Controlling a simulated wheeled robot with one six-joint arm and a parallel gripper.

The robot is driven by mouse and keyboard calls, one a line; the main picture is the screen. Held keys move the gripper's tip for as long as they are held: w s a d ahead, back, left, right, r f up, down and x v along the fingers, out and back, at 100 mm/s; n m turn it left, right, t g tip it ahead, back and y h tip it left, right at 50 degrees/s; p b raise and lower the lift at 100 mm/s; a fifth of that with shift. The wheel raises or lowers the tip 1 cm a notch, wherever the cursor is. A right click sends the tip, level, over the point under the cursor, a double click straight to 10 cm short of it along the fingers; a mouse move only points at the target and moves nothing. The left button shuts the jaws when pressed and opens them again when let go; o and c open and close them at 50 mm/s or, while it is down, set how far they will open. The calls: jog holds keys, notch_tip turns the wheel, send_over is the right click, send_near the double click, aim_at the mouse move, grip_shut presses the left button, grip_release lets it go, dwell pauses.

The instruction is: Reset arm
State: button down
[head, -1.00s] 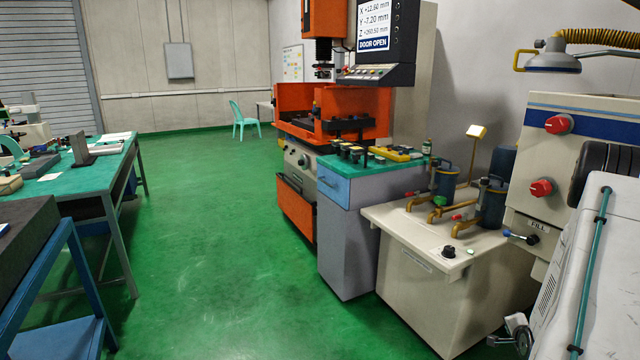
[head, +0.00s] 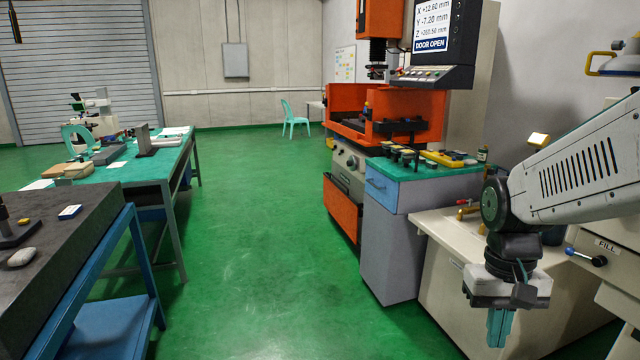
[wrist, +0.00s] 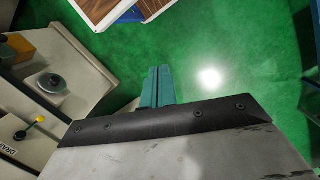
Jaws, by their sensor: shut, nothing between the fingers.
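My gripper (head: 499,328) hangs at the lower right of the head view, at the end of my white arm. Its teal fingers point down and are together, with nothing between them. In front of it, from the head camera's side, it overlaps the cream tank cabinet (head: 452,265). In the wrist view my gripper (wrist: 157,86) shows as two teal fingers side by side above the green floor (wrist: 205,120).
An orange machine (head: 385,110) reading DOOR OPEN stands beyond a grey cabinet (head: 390,245) with a green top. A teal-topped bench (head: 120,172) and a dark slab table (head: 75,215) stand left. The floor aisle between is clear.

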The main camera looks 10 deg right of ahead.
jog(key=s+a+r+n+t, duration=0.3)
jog(key=s+a+r+n, duration=0.1)
jog(key=a+r, duration=0.3)
jog(key=a, duration=0.2)
jog(key=shift+s+a, duration=0.4)
jog(key=shift+r, duration=0.1)
